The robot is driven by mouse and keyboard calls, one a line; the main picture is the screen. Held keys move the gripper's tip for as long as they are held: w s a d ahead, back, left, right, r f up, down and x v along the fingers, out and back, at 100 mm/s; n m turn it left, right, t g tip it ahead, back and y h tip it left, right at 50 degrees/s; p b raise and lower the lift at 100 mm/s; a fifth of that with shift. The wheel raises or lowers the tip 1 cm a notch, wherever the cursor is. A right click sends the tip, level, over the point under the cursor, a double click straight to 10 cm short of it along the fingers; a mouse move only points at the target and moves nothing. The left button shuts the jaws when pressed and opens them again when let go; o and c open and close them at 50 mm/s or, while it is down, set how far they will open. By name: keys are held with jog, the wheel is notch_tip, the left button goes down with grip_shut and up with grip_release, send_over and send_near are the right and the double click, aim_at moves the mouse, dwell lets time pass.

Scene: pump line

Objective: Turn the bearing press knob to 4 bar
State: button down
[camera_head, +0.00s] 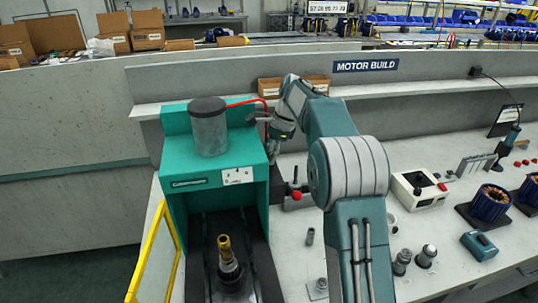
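The teal bearing press (187,150) stands at the left of the bench, with a grey cylinder on top and a shaft with a brass-coloured end in its bay. A white label (238,175) with small dark marks is on its front; I cannot read a pressure. My arm reaches from the lower right to the press's upper right side. My gripper (266,124) is there, small and partly hidden by my own wrist. A small dark part (251,119) beside it may be the knob or a fingertip. I cannot tell whether the fingers touch or hold the knob, or its setting.
A red hose (243,103) runs near the gripper. A yellow guard frame (152,254) stands at the press's left front. A white box with a red button (418,189), dark-blue wound motor parts (490,203) and small metal parts (426,256) are on the bench at right. The back wall reads MOTOR BUILD.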

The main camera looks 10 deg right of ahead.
jog(key=shift+f+n+g, duration=0.1)
jog(key=shift+n+g, duration=0.2)
jog(key=shift+n, duration=0.8)
jog(key=shift+c, duration=1.3)
grip_release()
jog(key=shift+w, duration=0.15)
